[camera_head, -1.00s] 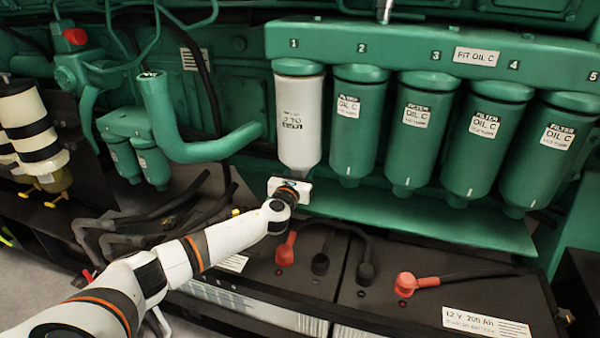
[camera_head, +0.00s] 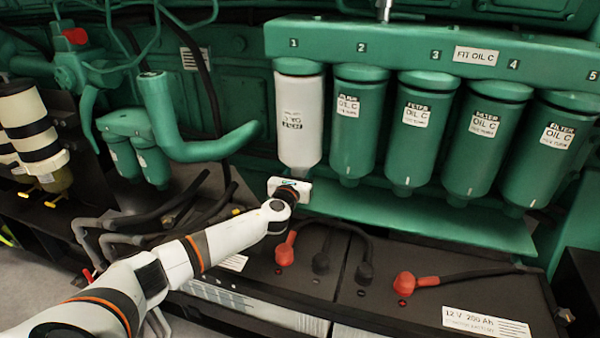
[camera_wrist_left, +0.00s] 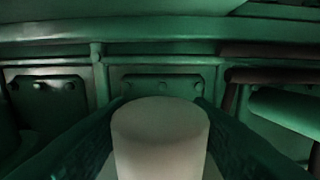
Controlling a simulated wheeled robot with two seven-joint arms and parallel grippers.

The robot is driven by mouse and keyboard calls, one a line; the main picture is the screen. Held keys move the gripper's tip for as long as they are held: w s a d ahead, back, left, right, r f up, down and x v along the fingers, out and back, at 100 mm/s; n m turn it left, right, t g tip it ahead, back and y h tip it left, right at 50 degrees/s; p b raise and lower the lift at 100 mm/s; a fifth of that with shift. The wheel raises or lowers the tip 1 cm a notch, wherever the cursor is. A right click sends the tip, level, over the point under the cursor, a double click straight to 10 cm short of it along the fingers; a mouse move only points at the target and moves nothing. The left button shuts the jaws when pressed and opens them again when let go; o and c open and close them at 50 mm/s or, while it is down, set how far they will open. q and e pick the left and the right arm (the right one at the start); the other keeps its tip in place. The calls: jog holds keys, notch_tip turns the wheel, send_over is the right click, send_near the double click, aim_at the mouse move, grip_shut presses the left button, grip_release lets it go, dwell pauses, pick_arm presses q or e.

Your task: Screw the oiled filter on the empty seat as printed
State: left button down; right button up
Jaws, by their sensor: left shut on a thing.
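The white filter (camera_head: 299,115) hangs upright under position 1 of the green header (camera_head: 400,48), its top at the green seat cap (camera_head: 298,67). No gap shows between filter and cap from here, but the thread is hidden. My left gripper (camera_head: 290,187) is below the filter, at its bottom end. In the left wrist view the gripper's two dark fingers (camera_wrist_left: 160,112) stand on either side of a pale round body, the filter (camera_wrist_left: 160,140), and are shut on it. The header carries the sign FIT OIL C (camera_head: 477,55). My right gripper is not in view.
Several green filters (camera_head: 358,122) labelled OIL C hang at the right, the nearest close beside the white one. A green ledge (camera_head: 420,220) lies below them. Batteries (camera_head: 450,285) with red and black terminals stand underneath. A green pipe (camera_head: 190,150) bends in from the left.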

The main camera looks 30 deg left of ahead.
pick_arm(q)
jog(key=shift+f, duration=0.1)
dwell(0.4)
jog(key=shift+p, duration=0.35)
jog(key=shift+d+r+p, duration=0.1)
jog(key=shift+r+p, duration=0.1)
jog(key=shift+p, duration=0.15)
jog(key=shift+n+y+p, duration=0.5)
jog(key=shift+n+y, duration=0.1)
jog(key=shift+y, duration=0.3)
jog(key=shift+n+g+y, duration=0.3)
jog(key=shift+g+y, duration=0.1)
jog(key=shift+f+n+g+y, duration=0.1)
jog(key=shift+n+g+y, duration=0.35)
jog(key=shift+y, duration=0.25)
jog(key=c, duration=0.6)
grip_release()
jog(key=shift+s, duration=0.15)
